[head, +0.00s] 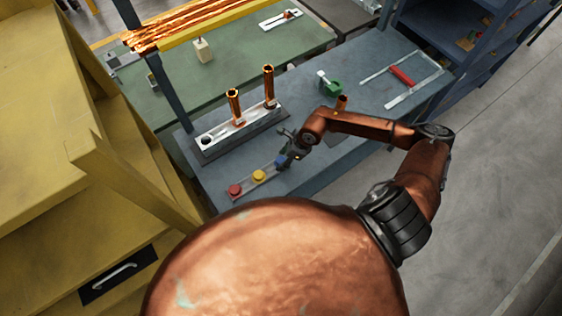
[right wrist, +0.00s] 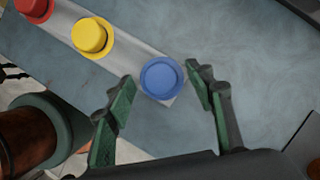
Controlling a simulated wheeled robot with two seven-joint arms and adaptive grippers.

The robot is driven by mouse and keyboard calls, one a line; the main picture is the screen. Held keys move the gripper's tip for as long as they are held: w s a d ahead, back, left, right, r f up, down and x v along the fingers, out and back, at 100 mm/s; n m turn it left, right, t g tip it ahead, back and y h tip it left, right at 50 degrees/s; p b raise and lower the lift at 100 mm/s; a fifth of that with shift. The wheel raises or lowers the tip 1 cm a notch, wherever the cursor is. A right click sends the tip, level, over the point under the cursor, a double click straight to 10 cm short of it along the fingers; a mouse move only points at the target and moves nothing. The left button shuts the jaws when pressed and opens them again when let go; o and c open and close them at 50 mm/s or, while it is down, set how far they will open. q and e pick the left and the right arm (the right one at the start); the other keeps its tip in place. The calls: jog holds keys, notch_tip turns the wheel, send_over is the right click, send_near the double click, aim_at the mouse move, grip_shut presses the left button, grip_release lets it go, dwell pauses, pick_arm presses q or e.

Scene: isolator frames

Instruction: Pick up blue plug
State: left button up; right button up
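The blue plug (right wrist: 161,78) sits at the end of a pale strip (right wrist: 66,22) on the bench, and in the head view the plug (head: 281,160) is partly covered by my right gripper (head: 287,154). In the right wrist view my right gripper (right wrist: 160,100) is open, with one green-padded finger on each side of the blue plug and nothing held. Gaps show between the fingers and the plug. A yellow plug (right wrist: 89,36) and a red plug (right wrist: 33,6) sit farther along the same strip. My left gripper is not in view.
A rack (head: 208,141) with two upright copper tubes (head: 235,106) stands behind the strip. A green part (head: 331,87) and a frame with a red handle (head: 402,75) lie on the blue-grey bench (head: 330,161). A yellow cabinet (head: 40,120) stands left.

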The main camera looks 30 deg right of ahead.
jog(key=c, duration=0.9)
jog(key=shift+c, duration=0.3)
jog(key=shift+r, duration=0.15)
